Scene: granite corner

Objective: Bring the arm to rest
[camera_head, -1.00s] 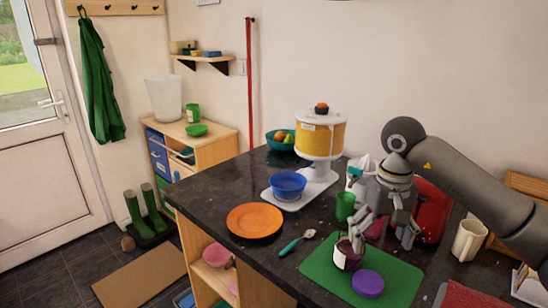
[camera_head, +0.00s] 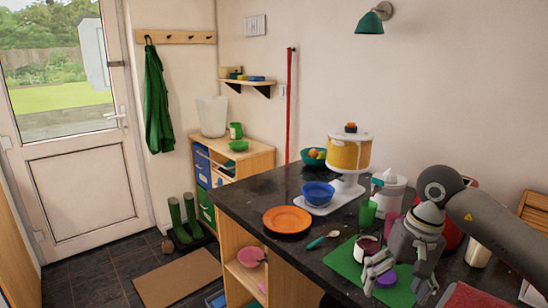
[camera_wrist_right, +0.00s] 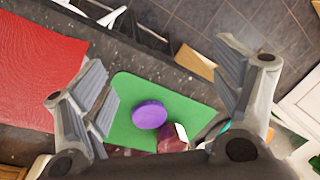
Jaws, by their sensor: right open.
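My right gripper (camera_head: 398,279) is open and empty, held above the right part of the green mat (camera_head: 344,262). Its two spread fingers also show in the wrist view (camera_wrist_right: 162,72). A dark red jar (camera_head: 367,247) stands on the mat just left of the gripper, apart from it; it appears low in the wrist view (camera_wrist_right: 170,141). A purple lid (camera_head: 387,280) lies flat on the mat, partly hidden by the fingers in the head view, and clear in the wrist view (camera_wrist_right: 150,114). My left gripper is out of view.
The dark counter (camera_head: 265,195) also holds an orange plate (camera_head: 287,220), a teal-handled spoon (camera_head: 320,240), a blue bowl (camera_head: 318,193), a yellow-drummed appliance (camera_head: 350,153), a green cup (camera_head: 367,213) and a cream mug (camera_head: 478,252). A red item lies behind my arm.

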